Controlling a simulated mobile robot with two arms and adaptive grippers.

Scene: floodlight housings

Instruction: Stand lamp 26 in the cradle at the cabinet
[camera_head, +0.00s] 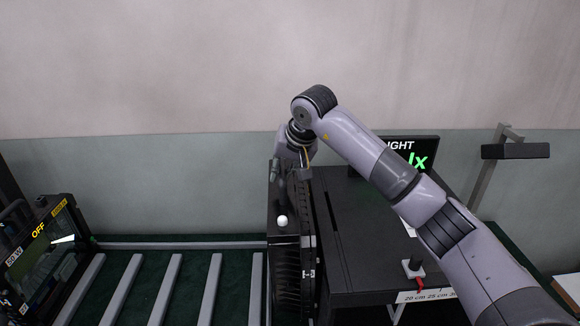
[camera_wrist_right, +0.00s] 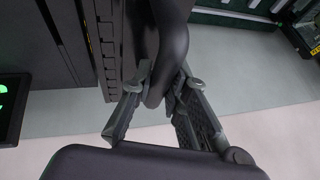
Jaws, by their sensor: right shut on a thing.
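My right gripper (camera_head: 284,176) is shut on the handle of a black floodlight lamp (camera_head: 287,265). The lamp hangs upright and edge-on, just left of the dark cabinet (camera_head: 372,262), with a white round knob on its near edge. I cannot read a number on it. In the right wrist view my gripper (camera_wrist_right: 160,90) has its fingers around the curved black handle (camera_wrist_right: 170,45), with the lamp's ribbed body (camera_wrist_right: 112,45) beside it. I cannot make out the cradle or tell whether the lamp touches the cabinet. My left gripper is not in view.
Another lamp (camera_head: 42,258) marked OFF stands tilted at the left, by a rack with grey slats (camera_head: 170,285). A bracketed bar (camera_head: 515,151) stands at the right.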

